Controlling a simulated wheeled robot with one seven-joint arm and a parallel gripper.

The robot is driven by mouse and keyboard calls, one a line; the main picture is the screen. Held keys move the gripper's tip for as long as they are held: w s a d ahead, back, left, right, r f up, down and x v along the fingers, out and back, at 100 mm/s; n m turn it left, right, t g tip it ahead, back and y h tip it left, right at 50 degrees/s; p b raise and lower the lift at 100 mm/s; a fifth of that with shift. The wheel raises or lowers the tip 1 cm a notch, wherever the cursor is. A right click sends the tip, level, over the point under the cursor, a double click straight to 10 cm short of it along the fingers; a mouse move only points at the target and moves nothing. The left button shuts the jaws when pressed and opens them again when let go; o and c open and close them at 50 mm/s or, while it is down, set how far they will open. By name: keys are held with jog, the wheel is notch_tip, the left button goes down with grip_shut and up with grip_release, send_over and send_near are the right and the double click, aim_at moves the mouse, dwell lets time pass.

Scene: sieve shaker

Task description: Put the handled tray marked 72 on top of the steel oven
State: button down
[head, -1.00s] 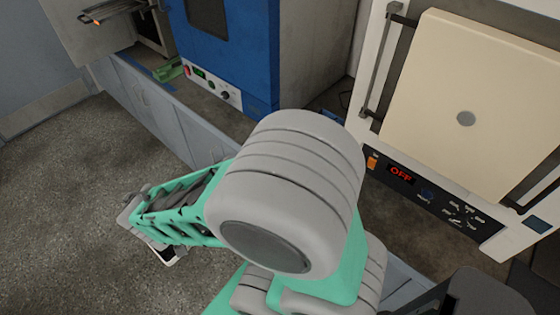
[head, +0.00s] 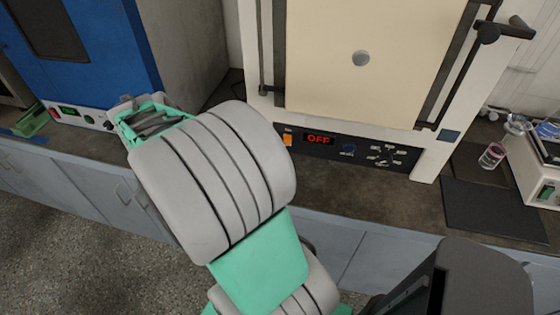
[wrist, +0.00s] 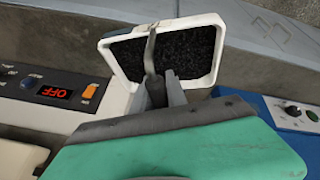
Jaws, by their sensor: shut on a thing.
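A white-rimmed tray (wrist: 212,55) filled with dark grains shows in the wrist view. Its grey handle (wrist: 150,55) runs into my gripper (wrist: 165,82), which is shut on it. No number can be read on it. In the head view my arm hides the tray and my gripper's jaws. A narrow grey piece at the far left edge of the head view, beyond the blue oven, looks like part of the steel oven (head: 12,88). Its top is out of view.
The blue oven (head: 85,60) stands at left on the counter. A white furnace (head: 440,160) with a cream door and OFF display is at centre right. A green object (head: 32,121) lies at left. A glass with pink contents (head: 492,156) stands at right by a white device.

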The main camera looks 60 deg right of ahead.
jog(key=s+d+m+g+b, duration=0.2)
jog(key=s+d+m, duration=0.3)
jog(key=s+d, duration=0.45)
jog(key=s+d+f, duration=0.2)
jog(key=d+f, duration=0.1)
jog(key=s+d+f+p, duration=0.1)
jog(key=s+d+f, duration=0.2)
jog(key=s+d+f+p, duration=0.1)
jog(key=s+d+f, duration=0.1)
jog(key=s+d, duration=0.1)
jog(key=shift+d+f, duration=0.2)
jog(key=shift+f, duration=0.2)
notch_tip(320, 180, down, 3)
jog(key=shift+w+r+p, duration=0.1)
jog(key=shift+r+p, duration=0.1)
jog(key=shift+p, duration=0.1)
jog(key=shift+f, duration=0.1)
jog(key=shift+f, duration=0.2)
jog(key=c, duration=1.3)
grip_release()
jog(key=shift+c, duration=0.2)
